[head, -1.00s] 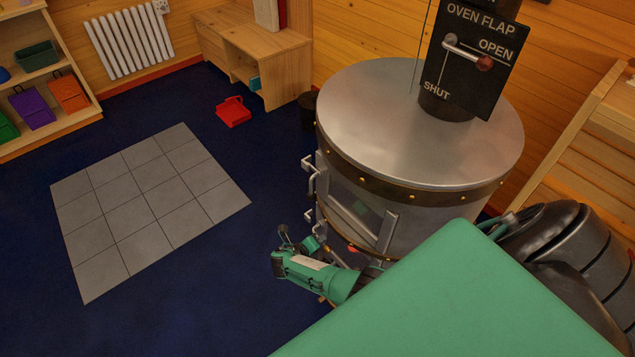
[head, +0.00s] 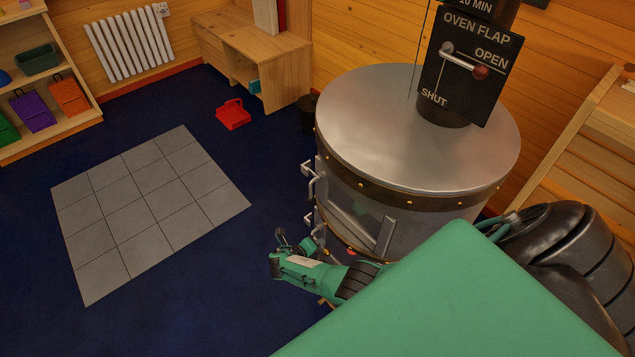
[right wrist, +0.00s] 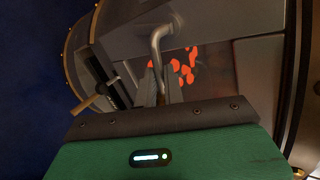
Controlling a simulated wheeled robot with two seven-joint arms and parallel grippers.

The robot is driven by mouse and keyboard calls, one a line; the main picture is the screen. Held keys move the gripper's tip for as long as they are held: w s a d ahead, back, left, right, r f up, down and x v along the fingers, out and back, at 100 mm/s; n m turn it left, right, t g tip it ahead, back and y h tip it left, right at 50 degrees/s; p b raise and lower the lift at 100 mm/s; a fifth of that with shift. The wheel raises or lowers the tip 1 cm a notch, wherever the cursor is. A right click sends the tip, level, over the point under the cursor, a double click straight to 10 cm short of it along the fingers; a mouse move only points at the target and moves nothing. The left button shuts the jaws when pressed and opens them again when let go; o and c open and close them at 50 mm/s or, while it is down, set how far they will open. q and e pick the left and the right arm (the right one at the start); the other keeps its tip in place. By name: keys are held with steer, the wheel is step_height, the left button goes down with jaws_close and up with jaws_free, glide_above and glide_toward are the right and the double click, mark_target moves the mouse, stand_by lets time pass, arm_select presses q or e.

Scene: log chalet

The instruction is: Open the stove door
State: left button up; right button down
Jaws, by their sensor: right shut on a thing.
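The stove (head: 420,125) is a round metal drum with a brass-coloured band, standing right of centre in the head view. Its front has a framed pane (head: 352,212) and metal handles on the left side, the upper handle (head: 308,178) free. My right gripper (head: 306,246) is low at the stove's front left. In the right wrist view, its fingers (right wrist: 162,88) are shut on a bent metal handle (right wrist: 158,42). Glowing red embers (right wrist: 184,66) show just beyond the fingers. I cannot tell how far any door stands ajar. My left gripper is out of view.
A black oven flap panel (head: 468,66) with a lever is on the flue above the stove. Grey floor tiles (head: 150,212) and blue carpet leave free room to the left.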

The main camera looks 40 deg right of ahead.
steer(key=s+a+n+t+y+p, duration=0.2)
steer(key=s+a+n+t+p, duration=0.2)
steer(key=a, duration=0.4)
steer(key=shift+s+n+p, duration=0.5)
steer(key=shift+s+p, duration=0.2)
steer(key=shift+p, duration=0.25)
steer(key=c, duration=1.5)
jaws_free()
steer(key=shift+p+v, duration=2.15)
steer(key=shift+v, duration=4.8)
steer(key=shift+s+d+f, duration=0.1)
steer(key=shift+s, duration=0.05)
